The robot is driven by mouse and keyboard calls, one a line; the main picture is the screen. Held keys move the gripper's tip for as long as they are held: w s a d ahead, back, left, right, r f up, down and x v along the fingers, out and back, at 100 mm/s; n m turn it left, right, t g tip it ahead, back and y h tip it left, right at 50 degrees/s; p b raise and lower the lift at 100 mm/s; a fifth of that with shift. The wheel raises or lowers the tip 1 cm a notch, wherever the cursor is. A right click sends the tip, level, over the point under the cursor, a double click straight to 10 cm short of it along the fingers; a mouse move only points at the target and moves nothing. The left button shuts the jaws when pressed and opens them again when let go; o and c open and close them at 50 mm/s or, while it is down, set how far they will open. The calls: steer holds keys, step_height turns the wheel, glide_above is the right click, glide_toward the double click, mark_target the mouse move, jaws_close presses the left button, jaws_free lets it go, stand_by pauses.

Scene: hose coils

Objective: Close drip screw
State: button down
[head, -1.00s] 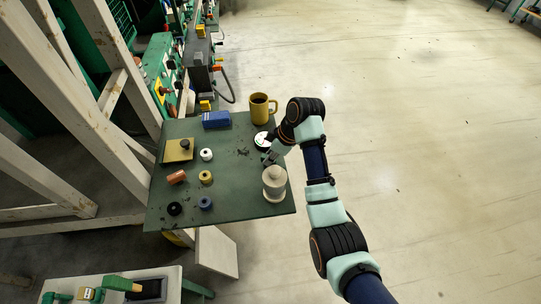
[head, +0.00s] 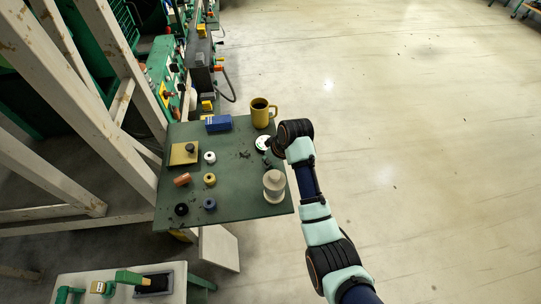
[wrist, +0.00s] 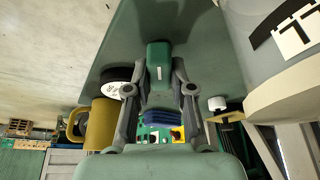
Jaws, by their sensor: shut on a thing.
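In the wrist view my gripper (wrist: 157,76) is shut on a dark green block-like piece (wrist: 158,56) with a small white mark, which sits between its fingertips. In the head view my gripper (head: 266,160) is low over the right side of the green table (head: 235,205), behind the pale lidded jar (head: 273,186) and mostly hidden by my wrist. The jar also shows large at the right of the wrist view (wrist: 290,75), with a black-and-white label. I cannot make out a drip screw as a separate part in either view.
A white-faced disc (head: 261,142) and a yellow mug (head: 261,112) stand beyond my gripper. A blue box (head: 218,123), a yellow pad (head: 183,158) and several small coils, one white (head: 209,157), lie to the left. The table's right edge is close to my arm.

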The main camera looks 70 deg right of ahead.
steer(key=shift+r+m+h+p, duration=0.1)
steer(key=shift+m+h+p, duration=0.2)
steer(key=shift+m+p, duration=0.4)
steer(key=c, duration=1)
jaws_free()
